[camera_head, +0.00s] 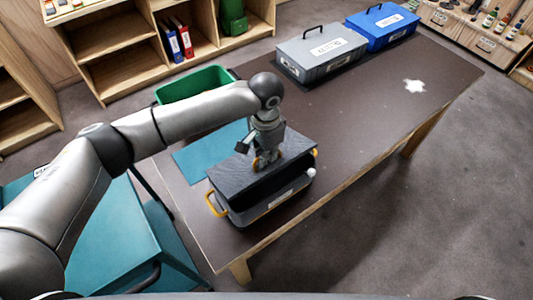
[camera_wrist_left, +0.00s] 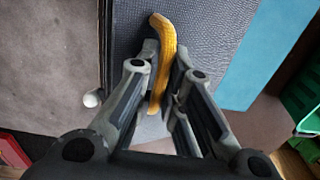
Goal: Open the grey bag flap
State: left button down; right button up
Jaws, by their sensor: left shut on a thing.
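The grey bag (camera_head: 279,210) stands near the front edge of the brown table, with a yellow handle (camera_head: 213,203) at its left end. Its dark grey flap (camera_head: 225,178) lies over the top; a dark gap shows between the flap and the front wall. My left gripper (camera_head: 262,162) is above the flap, shut on a yellow pull loop (camera_wrist_left: 160,60). In the left wrist view the loop runs between the fingers (camera_wrist_left: 161,88), with the flap's textured surface (camera_wrist_left: 210,40) behind. My right gripper is not in view.
A teal mat (camera_head: 200,156) lies beside the bag, and a green bin (camera_head: 195,82) stands behind it. A grey case (camera_head: 320,50) and a blue case (camera_head: 382,25) stand at the table's far end. A white patch (camera_head: 414,86) lies at right. The table's middle (camera_head: 370,110) is clear.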

pick_arm(q)
jog(key=shift+w+a, duration=0.1)
jog(key=shift+w+a+r+p, duration=0.5)
jog(key=shift+w+r+p, duration=0.15)
jog(key=shift+r+p, duration=0.1)
jog(key=shift+a, duration=0.1)
jog(key=shift+w+a+r, duration=0.3)
jog(key=shift+w+r, duration=0.1)
jog(key=shift+w, duration=0.15)
jog(key=shift+w+a+r+p, duration=0.2)
jog(key=shift+w+a+p, duration=0.1)
jog(key=shift+w+p, duration=0.1)
